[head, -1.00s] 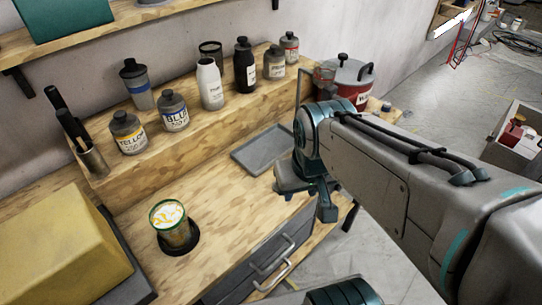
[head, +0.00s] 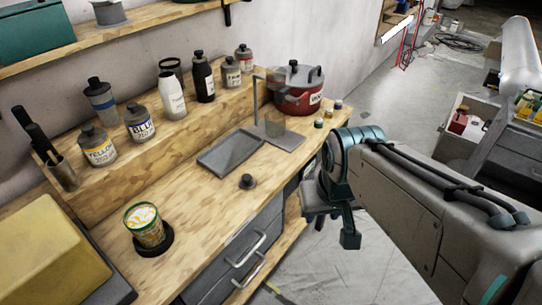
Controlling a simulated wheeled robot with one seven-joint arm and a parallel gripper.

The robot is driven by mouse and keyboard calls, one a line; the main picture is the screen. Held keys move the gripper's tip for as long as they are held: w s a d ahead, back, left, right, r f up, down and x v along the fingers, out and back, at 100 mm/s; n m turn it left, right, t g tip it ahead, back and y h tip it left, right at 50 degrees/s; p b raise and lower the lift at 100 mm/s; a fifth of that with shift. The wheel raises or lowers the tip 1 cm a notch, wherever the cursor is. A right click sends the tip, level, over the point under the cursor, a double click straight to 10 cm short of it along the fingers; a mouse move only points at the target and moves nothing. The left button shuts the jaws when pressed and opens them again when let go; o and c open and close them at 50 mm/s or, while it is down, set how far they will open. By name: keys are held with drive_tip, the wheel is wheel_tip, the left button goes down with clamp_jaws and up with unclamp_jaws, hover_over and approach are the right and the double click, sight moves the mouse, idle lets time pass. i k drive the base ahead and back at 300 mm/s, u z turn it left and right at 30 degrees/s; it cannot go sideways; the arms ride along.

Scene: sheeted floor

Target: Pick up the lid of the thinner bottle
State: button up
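A white bottle (head: 172,95) stands on the raised wooden ledge. Its label is too small to read surely, and its neck looks bare, without a dark cap. A small dark lid (head: 247,181) with a knob lies alone on the workbench, in front of the grey tray. My gripper (head: 335,222) hangs off the bench's front edge, to the right of the lid and apart from it. One finger shows clearly, pointing down. The other is mostly hidden by the wrist, so its opening is unclear. I see nothing held.
Capped bottles, including a yellow-labelled one (head: 98,147), a blue-labelled one (head: 140,124) and a black one (head: 204,80), line the ledge. A grey tray (head: 232,152), a red pot (head: 298,92) and a patterned cup (head: 146,226) stand around. Bench between cup and lid is clear.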

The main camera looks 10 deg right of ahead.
sight(246, 182)
drive_tip(key=z, duration=1.2)
drive_tip(key=i, duration=1.35)
drive_tip(key=u, duration=2.75)
